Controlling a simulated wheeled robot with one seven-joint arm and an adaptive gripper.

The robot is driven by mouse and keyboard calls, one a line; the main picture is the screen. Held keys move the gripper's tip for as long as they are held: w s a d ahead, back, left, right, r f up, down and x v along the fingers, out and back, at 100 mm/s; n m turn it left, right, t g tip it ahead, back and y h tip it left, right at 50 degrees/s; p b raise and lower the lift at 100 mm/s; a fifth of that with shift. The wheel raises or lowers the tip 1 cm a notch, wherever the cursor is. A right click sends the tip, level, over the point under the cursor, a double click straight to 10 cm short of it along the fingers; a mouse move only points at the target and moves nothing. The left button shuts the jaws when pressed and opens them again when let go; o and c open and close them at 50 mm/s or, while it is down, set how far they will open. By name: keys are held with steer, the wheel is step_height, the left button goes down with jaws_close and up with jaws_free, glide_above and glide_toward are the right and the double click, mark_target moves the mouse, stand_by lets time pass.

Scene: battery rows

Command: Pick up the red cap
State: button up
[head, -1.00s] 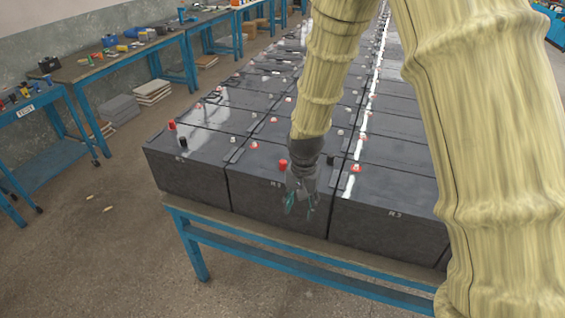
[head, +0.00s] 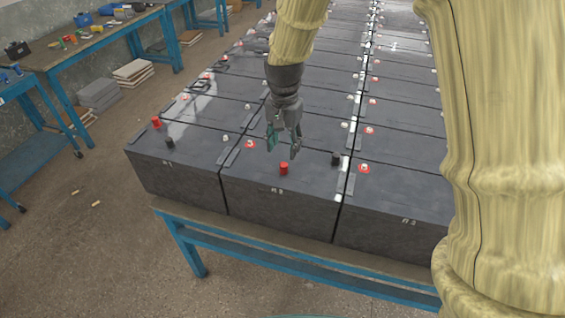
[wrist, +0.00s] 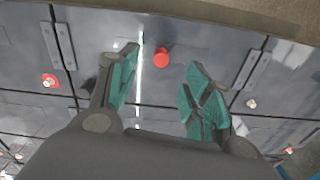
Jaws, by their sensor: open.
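A red cap (head: 283,168) stands upright on the top of the middle front battery (head: 310,188), near its front edge. Another red cap (head: 156,121) stands on the front left battery. My gripper (head: 283,152) is open and empty above the middle battery, just behind the nearer red cap in the head view. In the wrist view my gripper (wrist: 160,80) has its two teal-padded fingers spread apart, and a red cap (wrist: 162,57) shows between and beyond them. No finger appears to touch it.
Black caps stand on the middle battery (head: 336,159) and the left battery (head: 170,142). Rows of dark batteries with red-ringed terminals (head: 364,168) fill the blue-framed table (head: 290,251). Workbenches (head: 95,42) with tools stand at the left, with open floor between.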

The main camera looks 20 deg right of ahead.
mark_target(284, 164)
steer(key=f, duration=0.3)
steer(key=shift+w+f+p, duration=0.35)
steer(key=shift+f, duration=0.05)
steer(key=shift+s, duration=0.2)
steer(key=shift+f+p, duration=0.2)
steer(key=shift+p, duration=0.1)
steer(key=shift+w+d+f+p, duration=0.15)
steer(key=shift+f+p, duration=0.2)
steer(key=shift+f, duration=0.2)
steer(key=shift+w+a+f+p, duration=0.15)
steer(key=shift+f+p, duration=0.2)
steer(key=shift+f, duration=0.2)
steer(key=shift+d+f+p, duration=0.15)
steer(key=shift+f+p, duration=0.35)
steer(key=shift+f, duration=0.9)
steer(key=c, duration=0.8)
